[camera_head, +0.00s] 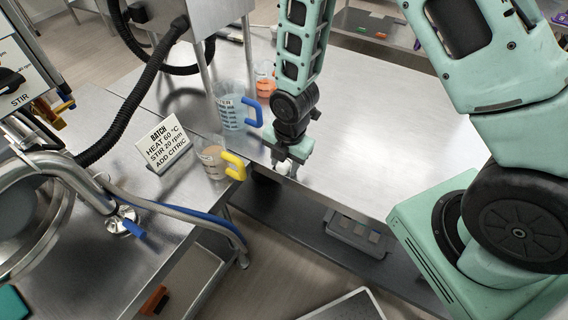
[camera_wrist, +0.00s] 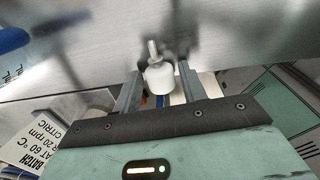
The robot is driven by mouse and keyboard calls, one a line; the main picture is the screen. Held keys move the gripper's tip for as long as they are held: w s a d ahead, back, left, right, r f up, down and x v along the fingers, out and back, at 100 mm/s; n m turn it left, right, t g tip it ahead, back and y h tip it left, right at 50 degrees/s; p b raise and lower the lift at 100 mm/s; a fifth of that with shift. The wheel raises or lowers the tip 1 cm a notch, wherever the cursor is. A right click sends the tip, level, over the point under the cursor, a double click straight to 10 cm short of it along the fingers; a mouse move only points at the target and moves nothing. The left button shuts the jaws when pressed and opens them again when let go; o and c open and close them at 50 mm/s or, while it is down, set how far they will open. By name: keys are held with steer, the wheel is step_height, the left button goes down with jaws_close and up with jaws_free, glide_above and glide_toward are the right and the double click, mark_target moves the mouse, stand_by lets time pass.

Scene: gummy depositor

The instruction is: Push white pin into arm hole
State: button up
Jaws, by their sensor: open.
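My gripper (camera_head: 288,158) points down at the near left edge of the steel table in the head view. It is open. A small white piece with a thin metal stem, which looks like the white pin (camera_wrist: 160,78), sits between the spread fingers (camera_wrist: 160,92) in the wrist view. Gaps show on both sides of it, with the right finger nearer. In the head view the white piece (camera_head: 284,168) shows just below the fingers, close to the table edge. I cannot make out the arm hole in either view.
A clear pitcher with a blue handle (camera_head: 230,108) and a measuring cup with a yellow handle (camera_head: 213,162) stand left of my gripper. Black hoses and a kettle fill the far left. The steel table (camera_head: 390,130) is clear to the right.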

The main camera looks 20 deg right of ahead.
steer(key=c, duration=0.7)
steer(key=shift+c, duration=0.2)
step_height(320, 180, up, 10)
steer(key=b, duration=0.1)
steer(key=shift+o, duration=0.2)
